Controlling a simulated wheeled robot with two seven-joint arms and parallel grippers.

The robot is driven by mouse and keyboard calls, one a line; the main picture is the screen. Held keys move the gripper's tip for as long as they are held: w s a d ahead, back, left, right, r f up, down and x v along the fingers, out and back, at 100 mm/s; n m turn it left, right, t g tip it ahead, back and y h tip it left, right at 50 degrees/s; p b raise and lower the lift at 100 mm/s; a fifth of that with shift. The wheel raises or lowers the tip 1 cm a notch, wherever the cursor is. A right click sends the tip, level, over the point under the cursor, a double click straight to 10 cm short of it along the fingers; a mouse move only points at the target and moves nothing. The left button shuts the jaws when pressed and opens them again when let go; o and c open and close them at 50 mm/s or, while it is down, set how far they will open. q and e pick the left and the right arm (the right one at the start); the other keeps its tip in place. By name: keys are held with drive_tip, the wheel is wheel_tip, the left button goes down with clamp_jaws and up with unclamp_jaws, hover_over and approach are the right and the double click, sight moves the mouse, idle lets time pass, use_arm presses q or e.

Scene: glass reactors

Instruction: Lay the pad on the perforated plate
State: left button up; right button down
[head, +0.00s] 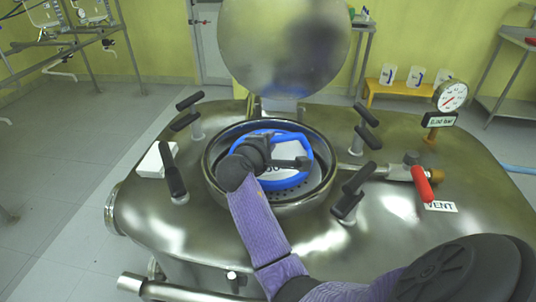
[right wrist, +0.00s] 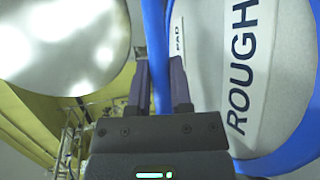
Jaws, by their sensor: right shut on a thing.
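The pad is a white disc with a blue rim (head: 307,148) and shows inside the round opening of the steel vessel. In the right wrist view, its white face (right wrist: 212,70) reads "ROUGH" and "PAD". My right gripper (head: 303,162) is over the opening, with its fingers shut on the pad's blue edge; the fingers (right wrist: 158,75) flank a blue strip in the right wrist view. The perforated plate (head: 298,186) shows in part below the pad, inside the opening; my gripper and the pad hide the rest. I cannot tell whether the pad touches the plate. My left gripper is not in view.
The round lid (head: 285,45) stands open behind the opening. Black-handled clamps (head: 173,172) stand around the rim. A red-handled valve (head: 422,184) and a gauge (head: 451,96) are at right. A white block (head: 153,161) lies at left on the vessel top.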

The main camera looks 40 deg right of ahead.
drive_tip(key=shift+f, duration=1.35)
drive_tip(key=c, duration=0.5)
unclamp_jaws()
drive_tip(key=shift+c, duration=0.2)
